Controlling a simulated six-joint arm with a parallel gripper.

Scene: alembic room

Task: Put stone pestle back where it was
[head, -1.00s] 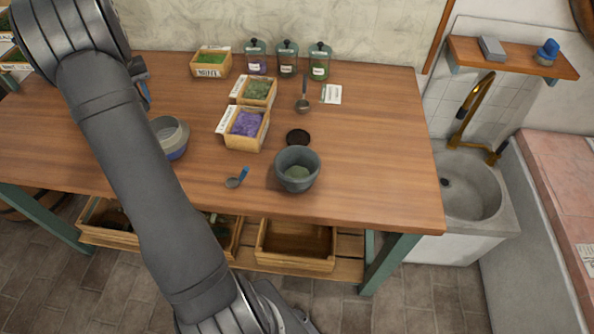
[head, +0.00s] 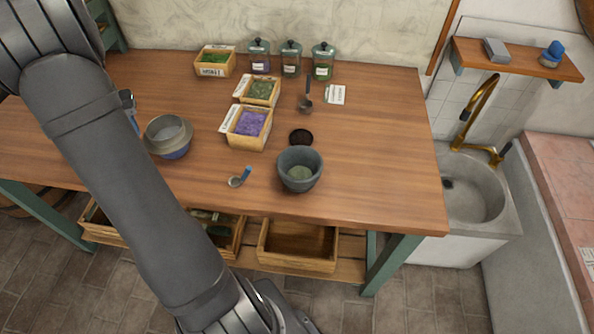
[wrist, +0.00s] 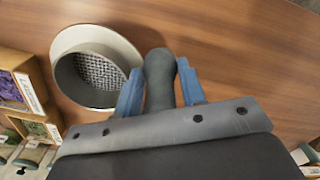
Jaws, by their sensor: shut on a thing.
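In the wrist view my gripper (wrist: 160,90) has its two blue fingers shut on the dark grey stone pestle (wrist: 159,68). The pestle's rounded end sticks out past the fingertips over the wooden table (wrist: 230,45). In the head view my arm hides the pestle and most of the gripper. The grey stone mortar (head: 300,170) stands upright near the table's front edge, with green matter inside. A round dark disc (head: 301,137) lies on the table just behind the mortar.
A sieve on a bowl (head: 168,135) stands near my arm, close beside the gripper in the wrist view (wrist: 97,68). Boxes of purple (head: 248,128) and green herbs (head: 262,92), a small blue-handled scoop (head: 239,178) and a ladle (head: 306,97) are on the table. The table's right side is clear.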

